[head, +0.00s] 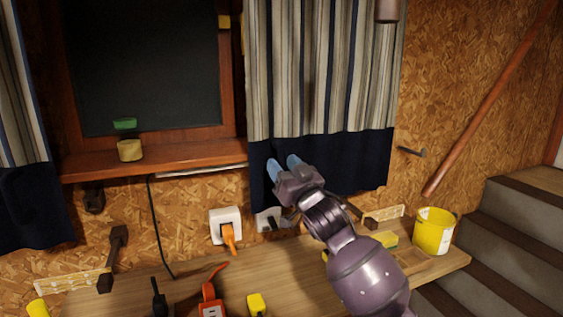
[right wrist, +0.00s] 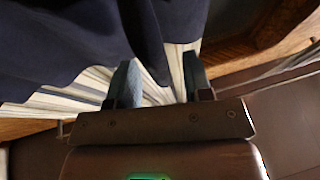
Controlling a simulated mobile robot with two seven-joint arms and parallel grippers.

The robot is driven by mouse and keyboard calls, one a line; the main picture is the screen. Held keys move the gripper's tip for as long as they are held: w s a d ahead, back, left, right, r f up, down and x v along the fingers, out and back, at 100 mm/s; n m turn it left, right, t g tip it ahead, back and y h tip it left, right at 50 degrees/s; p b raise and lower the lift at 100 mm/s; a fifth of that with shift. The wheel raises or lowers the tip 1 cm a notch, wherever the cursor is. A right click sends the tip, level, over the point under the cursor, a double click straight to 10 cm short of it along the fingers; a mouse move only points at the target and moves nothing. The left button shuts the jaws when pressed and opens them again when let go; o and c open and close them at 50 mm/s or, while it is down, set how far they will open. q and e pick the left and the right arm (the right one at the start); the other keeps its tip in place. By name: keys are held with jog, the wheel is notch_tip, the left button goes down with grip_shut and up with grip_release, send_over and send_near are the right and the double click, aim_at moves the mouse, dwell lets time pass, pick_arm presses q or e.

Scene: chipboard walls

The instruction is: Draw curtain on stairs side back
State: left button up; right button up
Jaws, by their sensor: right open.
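The curtain on the stairs side (head: 322,75) is striped with a dark navy lower band. It hangs to the right of the window in the head view. My right gripper (head: 283,165) is open at the curtain's navy band, near its lower left part. In the right wrist view the fingers (right wrist: 160,82) point at the fabric, with navy cloth (right wrist: 60,40) above and striped cloth (right wrist: 85,92) beyond them. The stairs (head: 510,225) are at the right. My left gripper is not in view.
Another curtain (head: 20,130) hangs at the far left. A wooden sill (head: 160,158) holds a small yellow pot (head: 130,150). The workbench (head: 275,275) below carries tools and a yellow bucket (head: 433,231). A dark hook (head: 412,151) and wooden handrail (head: 490,95) are on the wall.

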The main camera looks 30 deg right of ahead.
jog(key=shift+w+r, duration=0.25)
jog(key=shift+w, duration=0.3)
jog(key=shift+c, duration=0.4)
grip_shut()
